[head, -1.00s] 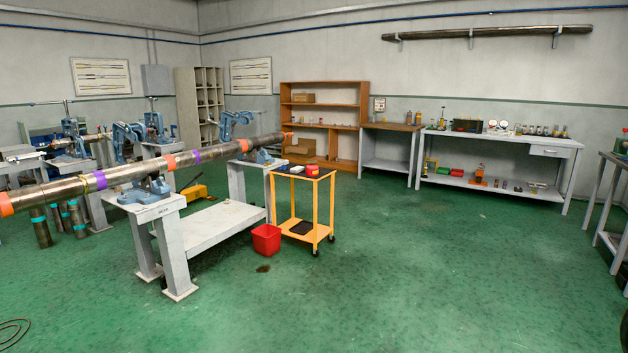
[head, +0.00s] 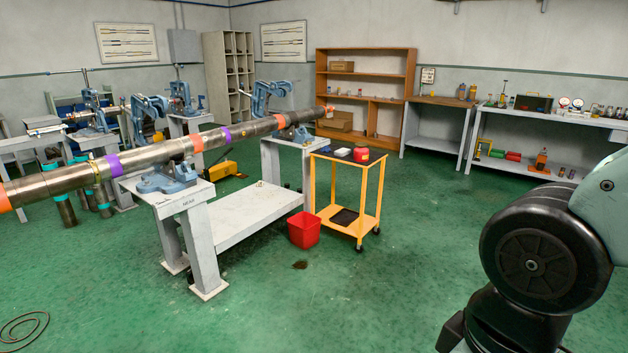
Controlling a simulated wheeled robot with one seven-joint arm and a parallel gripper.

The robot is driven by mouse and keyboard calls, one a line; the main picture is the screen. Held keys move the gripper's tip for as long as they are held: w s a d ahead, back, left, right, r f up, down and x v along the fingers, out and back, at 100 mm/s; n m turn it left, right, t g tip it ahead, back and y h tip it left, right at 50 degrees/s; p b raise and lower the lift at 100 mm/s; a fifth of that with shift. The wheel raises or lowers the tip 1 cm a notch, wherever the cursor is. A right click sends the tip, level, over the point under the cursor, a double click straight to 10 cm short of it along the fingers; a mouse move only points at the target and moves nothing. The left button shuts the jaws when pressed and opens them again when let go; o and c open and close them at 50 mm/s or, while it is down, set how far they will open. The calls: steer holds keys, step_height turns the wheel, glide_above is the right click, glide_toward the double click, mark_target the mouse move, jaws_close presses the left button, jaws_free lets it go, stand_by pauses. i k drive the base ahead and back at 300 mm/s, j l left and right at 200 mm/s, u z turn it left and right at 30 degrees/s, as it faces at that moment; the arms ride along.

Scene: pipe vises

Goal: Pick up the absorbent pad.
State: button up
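I cannot tell for certain which thing is the absorbent pad. A small pale, flat-looking item (head: 342,152) lies on the top of the yellow cart (head: 368,198), beside a red container (head: 361,155). A dark flat piece (head: 344,217) lies on the cart's lower shelf. These items are too small to make out clearly. My arm shows at the right edge, well apart from the cart. My gripper is not in view.
A red bucket (head: 304,230) stands on the floor left of the cart, near a dark stain (head: 300,265). A long pipe (head: 140,158) rests in vises on grey benches. A cable coil (head: 22,330) lies front left. Green floor ahead is clear.

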mark_target(343, 152)
steer(key=i+u, duration=0.25)
steer(key=i, duration=3.35)
steer(key=i+j+z, duration=0.1)
steer(key=i, duration=1.15)
steer(key=i+j+z, duration=0.15)
steer(key=i, duration=0.4)
